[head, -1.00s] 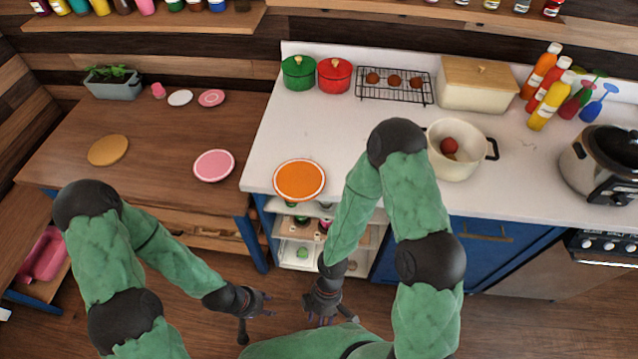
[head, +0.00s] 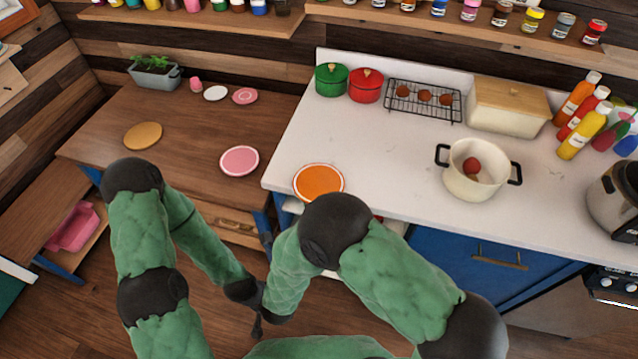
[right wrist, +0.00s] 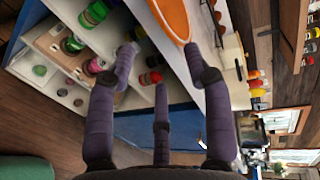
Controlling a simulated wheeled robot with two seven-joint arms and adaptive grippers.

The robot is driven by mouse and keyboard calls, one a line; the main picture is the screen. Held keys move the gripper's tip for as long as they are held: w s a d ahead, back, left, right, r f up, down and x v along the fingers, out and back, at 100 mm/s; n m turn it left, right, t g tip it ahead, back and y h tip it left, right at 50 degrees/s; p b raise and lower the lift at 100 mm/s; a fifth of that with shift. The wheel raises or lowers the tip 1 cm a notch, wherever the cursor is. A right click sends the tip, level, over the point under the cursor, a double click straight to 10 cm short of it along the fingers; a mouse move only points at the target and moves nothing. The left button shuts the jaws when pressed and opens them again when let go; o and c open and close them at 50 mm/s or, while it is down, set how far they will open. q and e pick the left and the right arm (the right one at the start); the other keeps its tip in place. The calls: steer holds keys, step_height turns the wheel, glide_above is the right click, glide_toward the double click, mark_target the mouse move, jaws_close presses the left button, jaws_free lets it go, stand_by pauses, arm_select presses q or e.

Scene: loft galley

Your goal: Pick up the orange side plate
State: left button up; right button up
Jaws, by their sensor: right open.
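The orange side plate (head: 319,181), with a pale rim, lies at the front-left edge of the white counter; my right arm covers part of its near side.
Pink plate (head: 239,161) and tan round board (head: 143,136) lie on the wooden table at left. A cream pot (head: 474,172), wire rack (head: 423,99) and green pot (head: 331,79) stand farther back or right. Counter right of the plate is clear. Shelves with jars (right wrist: 72,45) lie below.

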glide_toward(319, 185)
steer(key=shift+n, duration=0.3)
steer(key=shift+w+d+f+b, duration=0.25)
steer(key=shift+w+f+b, duration=0.1)
steer(key=shift+w+f, duration=0.2)
steer(key=shift+w+d+f+b, duration=0.25)
steer(key=shift+w+f+b, duration=0.15)
steer(key=shift+w, duration=0.3)
steer(key=shift+w+d+f+b, duration=0.25)
steer(key=shift+w+f+b, duration=0.05)
steer(key=shift+w+f, duration=0.3)
jaws_close()
